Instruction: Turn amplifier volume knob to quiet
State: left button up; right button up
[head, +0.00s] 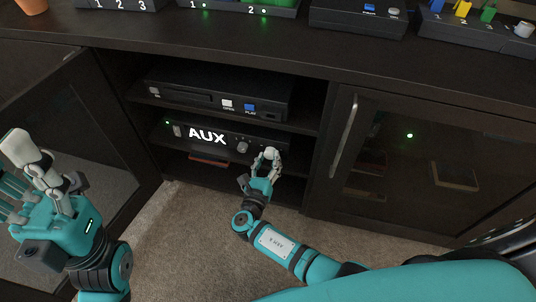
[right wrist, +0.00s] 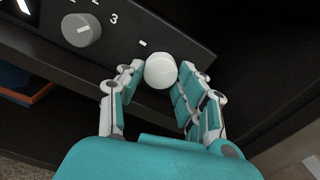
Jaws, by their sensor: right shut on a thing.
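The amplifier (head: 207,137) is a black unit with a lit "AUX" display, on the middle shelf of the open cabinet. In the right wrist view, its front panel (right wrist: 185,30) carries a round white knob (right wrist: 160,71) beside a "-" mark, and a grey selector knob (right wrist: 81,30) near the numbers 2 and 3. My right gripper (head: 268,155) is at the amplifier's right end. Its fingers (right wrist: 155,85) are shut on the white knob from both sides. My left gripper (head: 22,170) is open and empty at the far left, away from the amplifier.
A black player (head: 210,88) with OPEN and PLAY buttons sits on the shelf above. An open cabinet door (head: 75,125) stands left, and a closed glass door (head: 430,150) with a handle is right. A red item (head: 209,159) lies below. Carpet (head: 185,225) is clear in front.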

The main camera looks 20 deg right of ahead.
jog(key=shift+n+p, duration=0.95)
jog(key=shift+n, duration=0.35)
jog(key=o, duration=1.1)
jog(key=shift+o, duration=0.2)
jog(key=v, duration=1.2)
